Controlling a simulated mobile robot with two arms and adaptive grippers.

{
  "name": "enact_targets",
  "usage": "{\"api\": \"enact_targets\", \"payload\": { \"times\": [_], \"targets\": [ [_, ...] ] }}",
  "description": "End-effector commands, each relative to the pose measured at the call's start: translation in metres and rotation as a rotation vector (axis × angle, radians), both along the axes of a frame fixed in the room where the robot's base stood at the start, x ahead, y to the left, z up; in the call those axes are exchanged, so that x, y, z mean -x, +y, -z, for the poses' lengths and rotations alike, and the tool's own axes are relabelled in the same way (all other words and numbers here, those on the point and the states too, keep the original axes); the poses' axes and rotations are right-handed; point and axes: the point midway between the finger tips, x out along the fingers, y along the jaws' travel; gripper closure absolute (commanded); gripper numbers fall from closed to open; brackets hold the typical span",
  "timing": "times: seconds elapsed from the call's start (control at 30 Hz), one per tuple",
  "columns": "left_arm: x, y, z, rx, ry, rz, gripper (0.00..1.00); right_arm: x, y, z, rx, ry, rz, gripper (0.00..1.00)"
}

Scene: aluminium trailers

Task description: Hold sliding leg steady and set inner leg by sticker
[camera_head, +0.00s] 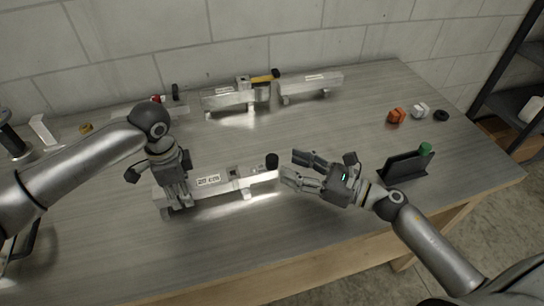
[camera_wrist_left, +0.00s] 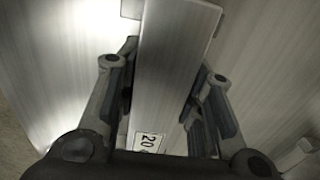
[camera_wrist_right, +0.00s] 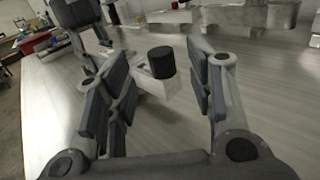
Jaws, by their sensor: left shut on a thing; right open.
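A metal leg assembly lies on the near part of the bench, a wide silver sliding leg (camera_head: 225,187) with a white printed sticker (camera_head: 208,180). A narrower inner leg (camera_head: 262,177) sticks out at its right end, with a black round knob (camera_head: 272,160) on top. My left gripper (camera_head: 172,200) is shut on the sliding leg left of the sticker. In the left wrist view its fingers (camera_wrist_left: 160,85) straddle the beam, and part of the sticker (camera_wrist_left: 148,143) shows. My right gripper (camera_head: 290,169) is open just right of the inner leg's end; the knob (camera_wrist_right: 162,62) shows between its fingers (camera_wrist_right: 160,85).
More metal legs (camera_head: 235,101) lie along the back, one with a yellow-handled part (camera_head: 262,78). A black holder (camera_head: 405,167) with a green-topped item stands at the right. Orange (camera_head: 396,116) and white (camera_head: 420,110) small parts and a black ring (camera_head: 441,115) lie behind it. The bench's middle is clear.

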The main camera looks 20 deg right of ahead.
Motion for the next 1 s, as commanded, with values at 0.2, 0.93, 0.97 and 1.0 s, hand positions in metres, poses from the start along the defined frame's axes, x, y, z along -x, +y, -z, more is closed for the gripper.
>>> {"api": "enact_targets", "payload": {
  "times": [0.2, 0.93, 0.97, 1.0],
  "targets": [
    [0.000, 0.000, 0.000, 0.000, -0.001, 0.000, 1.00, -0.028, 0.028, -0.002, -0.001, -0.003, -0.001, 0.51],
    [0.000, 0.000, 0.000, 0.000, -0.001, -0.001, 1.00, -0.046, 0.046, 0.000, -0.001, 0.001, 0.000, 0.68],
    [0.000, 0.000, 0.000, 0.000, -0.001, -0.001, 1.00, -0.046, 0.046, 0.000, -0.001, 0.001, 0.000, 0.72],
    [0.000, 0.000, 0.000, 0.000, -0.001, -0.001, 1.00, -0.046, 0.046, 0.000, -0.001, 0.001, 0.000, 0.77]
  ]
}}
